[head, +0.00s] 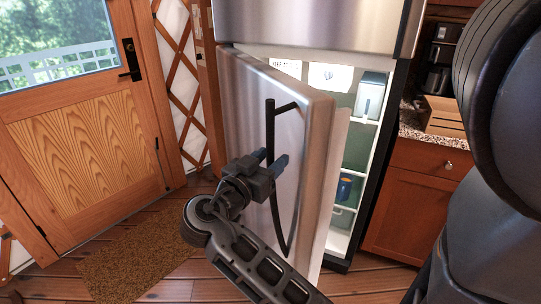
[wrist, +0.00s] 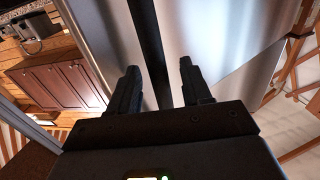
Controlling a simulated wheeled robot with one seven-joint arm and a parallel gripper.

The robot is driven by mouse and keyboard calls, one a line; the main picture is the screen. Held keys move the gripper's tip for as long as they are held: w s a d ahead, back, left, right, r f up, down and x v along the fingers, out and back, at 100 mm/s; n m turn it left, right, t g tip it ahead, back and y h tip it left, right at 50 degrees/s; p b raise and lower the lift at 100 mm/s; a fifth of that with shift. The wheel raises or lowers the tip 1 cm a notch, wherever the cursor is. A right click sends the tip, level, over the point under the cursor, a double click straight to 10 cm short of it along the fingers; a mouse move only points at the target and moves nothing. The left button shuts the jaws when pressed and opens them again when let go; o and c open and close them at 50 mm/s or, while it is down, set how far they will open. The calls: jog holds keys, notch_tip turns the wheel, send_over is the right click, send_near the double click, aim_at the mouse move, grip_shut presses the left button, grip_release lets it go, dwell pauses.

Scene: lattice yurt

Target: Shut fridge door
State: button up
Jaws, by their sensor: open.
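The fridge door (head: 285,110) is a stainless steel panel standing open, swung out toward me, with shelves showing behind its right edge. A long dark vertical handle (head: 271,150) runs down its face. My gripper (head: 270,160) is in front of the door at about the middle of the handle. In the wrist view my gripper (wrist: 158,78) is open, and the handle (wrist: 148,40) passes between the two fingers as seen from there. I cannot tell whether either finger touches the handle. The fridge interior (head: 345,150) shows white shelves with a few items.
A wooden door (head: 85,140) with a window stands at the left, with a brown mat (head: 140,255) on the floor before it. A wooden cabinet (head: 410,205) with a speckled counter is right of the fridge. A closed steel upper fridge section (head: 310,25) is above the open door.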

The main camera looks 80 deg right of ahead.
jog(key=shift+s+d, duration=0.1)
jog(key=shift+d, duration=0.15)
grip_shut()
dwell(0.3)
